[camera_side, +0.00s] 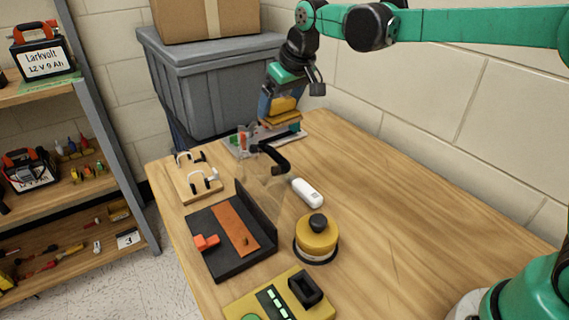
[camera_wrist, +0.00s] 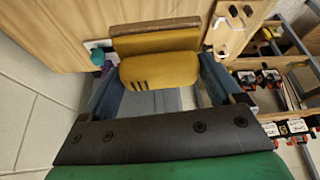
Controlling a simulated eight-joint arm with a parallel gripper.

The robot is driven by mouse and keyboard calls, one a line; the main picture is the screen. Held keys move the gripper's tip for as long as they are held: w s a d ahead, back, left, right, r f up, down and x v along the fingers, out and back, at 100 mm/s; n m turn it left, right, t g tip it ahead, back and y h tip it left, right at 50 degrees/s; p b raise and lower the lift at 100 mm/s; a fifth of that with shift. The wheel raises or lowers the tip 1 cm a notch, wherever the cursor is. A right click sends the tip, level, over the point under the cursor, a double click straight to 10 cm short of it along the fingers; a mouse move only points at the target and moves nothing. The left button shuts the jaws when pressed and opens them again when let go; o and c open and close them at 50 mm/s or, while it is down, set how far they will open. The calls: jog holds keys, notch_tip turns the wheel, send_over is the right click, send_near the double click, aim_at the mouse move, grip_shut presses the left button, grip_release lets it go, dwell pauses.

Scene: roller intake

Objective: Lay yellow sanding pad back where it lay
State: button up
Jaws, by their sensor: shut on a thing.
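My gripper (camera_side: 279,112) is shut on the yellow sanding pad (camera_side: 284,104) at the far end of the wooden table. In the side view the pad is close above a grey tray (camera_side: 291,137), and I cannot tell whether they touch. In the wrist view the pad (camera_wrist: 160,70) sits between the two blue-grey fingers of my gripper (camera_wrist: 158,78), with a brown layer along its far side. The spot where the pad lay is not marked clearly in either view.
A black bent handle (camera_side: 273,157) stands just in front of the tray. The table's right side is clear.

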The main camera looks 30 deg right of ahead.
aim_at(282, 116)
jog(key=w+a+f+n, duration=0.1)
jog(key=w+a+f, duration=0.4)
jog(key=w, duration=0.2)
jog(key=shift+s+d+f, duration=0.15)
jog(key=shift+f, duration=2.2)
jog(key=shift+s+d+f, duration=0.1)
jog(key=shift+f, duration=2.25)
jog(key=shift+f, duration=0.5)
jog(key=o, duration=1.5)
jog(key=shift+v, duration=3.1)
jog(key=shift+m+t, duration=0.3)
jog(key=shift+t, duration=0.1)
jog(key=s+d+r, duration=0.1)
jog(key=r, duration=0.1)
jog(key=s+d+r, duration=0.1)
jog(key=s+r, duration=0.1)
jog(key=s+d+r, duration=0.1)
jog(key=s+r, duration=0.1)
jog(key=shift+d+r, duration=0.1)
jog(key=s+d, duration=0.1)
jog(key=s, duration=0.5)
jog(key=s+d+m+t, duration=0.1)
jog(key=s+d, duration=0.1)
jog(key=s, duration=0.4)
jog(key=s+d+m, duration=0.1)
jog(key=s+d, duration=0.1)
jog(key=s, duration=0.5)
jog(key=shift+d+r+t+h, duration=0.25)
jog(key=shift+r+t+h, duration=0.05)
jog(key=shift+h, duration=0.1)
